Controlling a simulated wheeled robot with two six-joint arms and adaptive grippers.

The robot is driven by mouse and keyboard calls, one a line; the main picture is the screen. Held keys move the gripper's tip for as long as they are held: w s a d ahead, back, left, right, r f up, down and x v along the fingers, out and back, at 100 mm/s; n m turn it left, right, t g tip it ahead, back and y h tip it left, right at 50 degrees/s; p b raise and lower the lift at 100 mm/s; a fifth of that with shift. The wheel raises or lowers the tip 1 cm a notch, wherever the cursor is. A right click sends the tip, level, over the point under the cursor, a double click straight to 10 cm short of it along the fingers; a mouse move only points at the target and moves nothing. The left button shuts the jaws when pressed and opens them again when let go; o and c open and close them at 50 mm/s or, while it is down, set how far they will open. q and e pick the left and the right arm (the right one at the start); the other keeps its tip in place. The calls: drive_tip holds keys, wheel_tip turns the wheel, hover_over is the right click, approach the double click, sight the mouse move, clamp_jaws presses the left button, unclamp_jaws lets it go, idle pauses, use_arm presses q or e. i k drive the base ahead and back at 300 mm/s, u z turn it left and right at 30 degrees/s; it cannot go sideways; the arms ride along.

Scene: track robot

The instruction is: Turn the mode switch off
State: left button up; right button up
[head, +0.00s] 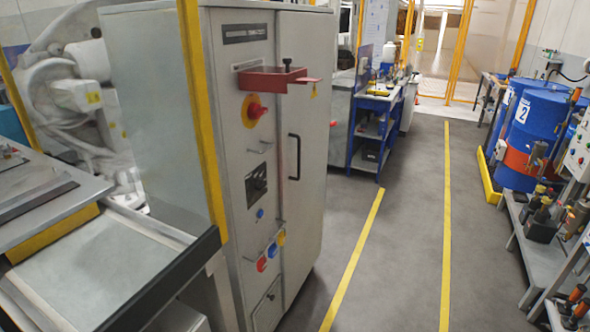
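A grey control cabinet (225,160) stands left of centre. On its front, a red knob on a yellow plate (246,111) sits high up, below a red tray-like shelf (268,82). Lower down is a black square switch (257,183) with a dark knob; its position is too small to read. A small blue button (260,214) is beneath it. No label shows which of these is the mode switch. Neither of my grippers is in view.
A yellow post (203,120) and a bench (110,260) stand left of the cabinet. A blue cart (375,125) is behind it. Blue drums (535,130) and a low shelf (535,245) line the right. The grey floor (400,240) between yellow lines is clear.

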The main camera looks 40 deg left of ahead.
sight(259, 186)
drive_tip(key=i, duration=3.25)
drive_tip(key=u, duration=2.75)
